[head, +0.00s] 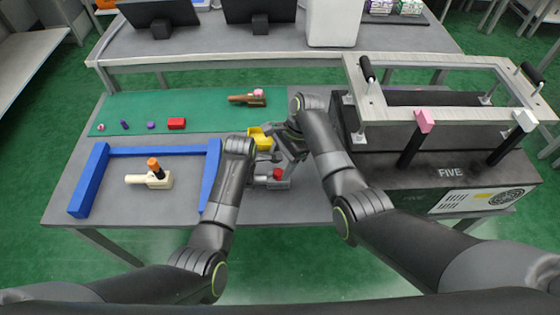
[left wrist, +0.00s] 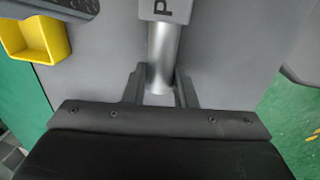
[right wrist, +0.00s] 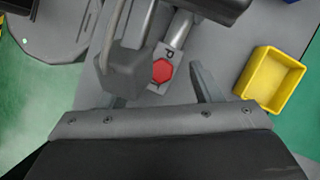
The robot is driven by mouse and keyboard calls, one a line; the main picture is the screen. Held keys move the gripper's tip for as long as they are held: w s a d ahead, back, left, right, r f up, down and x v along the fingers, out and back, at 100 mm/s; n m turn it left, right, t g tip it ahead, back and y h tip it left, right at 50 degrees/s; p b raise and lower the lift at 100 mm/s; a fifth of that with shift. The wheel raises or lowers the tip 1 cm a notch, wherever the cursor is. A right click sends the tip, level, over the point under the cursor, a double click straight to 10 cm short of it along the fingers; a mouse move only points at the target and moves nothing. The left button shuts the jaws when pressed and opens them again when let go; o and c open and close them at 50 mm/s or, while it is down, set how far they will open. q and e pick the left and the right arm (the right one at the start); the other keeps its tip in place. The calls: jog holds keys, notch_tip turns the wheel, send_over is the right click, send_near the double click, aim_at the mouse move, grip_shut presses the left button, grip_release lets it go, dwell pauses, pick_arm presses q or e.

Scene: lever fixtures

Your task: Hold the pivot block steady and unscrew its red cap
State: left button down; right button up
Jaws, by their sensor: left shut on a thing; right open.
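The grey pivot block (head: 280,184) is at the front middle of the table. Its red cap (head: 277,174) is on top. My left gripper (left wrist: 160,75) is shut on the block's grey cylindrical shaft (left wrist: 163,50), and the block end marked P (left wrist: 168,9) lies beyond its fingers. In the right wrist view, the cap (right wrist: 163,70) is a red hexagon seen from above, between the fingers of my open right gripper (right wrist: 165,88). The right gripper is above and behind the cap in the head view. A dark grey part hides its left finger partly. I cannot tell whether the fingers touch the cap.
A yellow bin (head: 262,141) stands close behind my grippers. A large black fixture (head: 440,160) with levers stands right. Small parts lie on the green mat (head: 205,107).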

aim_at(278, 172)
jog(key=shift+f, duration=0.15)
jog(key=shift+f, duration=1.35)
jog(key=c, duration=1.2)
jog(key=n, duration=0.2)
jog(key=n+g+h, duration=0.1)
jog(key=n, duration=0.2)
jog(key=shift+w+a+g, duration=0.1)
jog(key=shift+g, duration=0.2)
jog(key=shift+c, duration=0.2)
jog(key=o, duration=1.2)
jog(key=shift+o, duration=0.2)
jog(key=shift+r, duration=0.1)
